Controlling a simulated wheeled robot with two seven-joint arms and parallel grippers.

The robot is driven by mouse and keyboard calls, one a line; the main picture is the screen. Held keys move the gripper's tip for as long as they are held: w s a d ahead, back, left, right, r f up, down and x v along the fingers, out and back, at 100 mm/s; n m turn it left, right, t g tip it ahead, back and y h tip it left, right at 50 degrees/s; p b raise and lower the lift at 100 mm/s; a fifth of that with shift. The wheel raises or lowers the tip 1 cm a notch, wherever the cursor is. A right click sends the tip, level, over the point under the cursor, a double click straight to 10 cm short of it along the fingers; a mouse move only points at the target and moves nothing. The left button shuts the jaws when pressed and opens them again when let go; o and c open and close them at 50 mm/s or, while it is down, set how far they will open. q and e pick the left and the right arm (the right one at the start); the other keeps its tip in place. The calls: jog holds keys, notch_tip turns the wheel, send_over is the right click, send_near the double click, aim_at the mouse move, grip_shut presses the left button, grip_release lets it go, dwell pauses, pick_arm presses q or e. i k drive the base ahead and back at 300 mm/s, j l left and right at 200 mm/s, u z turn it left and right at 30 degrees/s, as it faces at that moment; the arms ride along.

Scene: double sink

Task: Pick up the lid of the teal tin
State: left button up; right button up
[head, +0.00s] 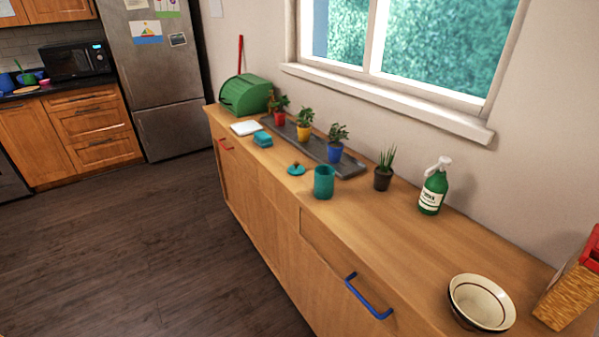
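The teal tin (323,183) stands upright on the wooden counter, near its front edge and around the middle of the head view. Neither of my grippers shows in the head view.
On the wooden counter (400,230), a grey tray (350,170) holds several potted plants behind the tin. A dark pot (383,178) and green spray bottle (433,190) stand right. Floor in front is clear.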

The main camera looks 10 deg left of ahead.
aim_at(297, 170)
jog(key=i+j+z, duration=0.4)
jog(key=j, duration=0.25)
jog(key=i+j+z, duration=0.2)
jog(key=j, duration=0.15)
jog(key=i+j+z, duration=0.2)
jog(key=j, duration=0.2)
jog(key=i+j+z, duration=0.2)
jog(key=j, duration=0.2)
jog(key=k, duration=0.1)
